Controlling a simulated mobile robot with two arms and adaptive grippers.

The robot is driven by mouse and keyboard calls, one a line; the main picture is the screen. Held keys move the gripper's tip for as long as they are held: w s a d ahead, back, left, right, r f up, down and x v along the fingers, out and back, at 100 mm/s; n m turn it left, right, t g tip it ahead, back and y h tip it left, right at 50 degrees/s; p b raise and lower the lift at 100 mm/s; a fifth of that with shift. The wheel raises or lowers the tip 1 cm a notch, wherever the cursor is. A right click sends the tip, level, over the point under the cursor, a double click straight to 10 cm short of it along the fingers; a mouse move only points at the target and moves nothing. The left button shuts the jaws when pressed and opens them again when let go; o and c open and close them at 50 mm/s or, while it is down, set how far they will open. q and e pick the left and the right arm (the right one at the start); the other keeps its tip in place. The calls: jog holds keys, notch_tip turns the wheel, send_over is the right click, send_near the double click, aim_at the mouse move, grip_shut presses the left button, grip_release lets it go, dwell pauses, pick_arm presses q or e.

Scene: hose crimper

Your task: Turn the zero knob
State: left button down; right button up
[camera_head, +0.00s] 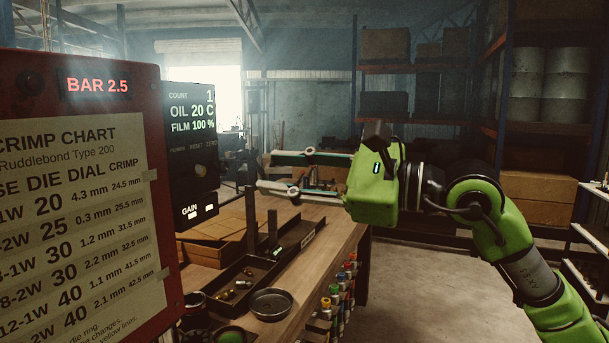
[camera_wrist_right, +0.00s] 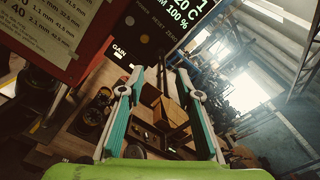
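The panel (camera_wrist_right: 165,40) also shows at the top of the right wrist view. My right gripper (camera_head: 265,172) is open and empty, its teal fingers pointing left toward the panel, apart from it. In the right wrist view the right gripper (camera_wrist_right: 160,72) has nothing between its fingertips. My left gripper is not in view.
A red board with a crimp chart (camera_head: 70,220) fills the left. The wooden workbench (camera_head: 325,235) carries a dark tray (camera_head: 252,268) of fittings, a round dish (camera_head: 271,304) and upright posts (camera_head: 251,218). Shelves with boxes stand behind. Floor is clear right of the bench.

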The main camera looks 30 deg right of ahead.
jog(key=shift+v, duration=1.95)
jog(key=shift+w, duration=0.15)
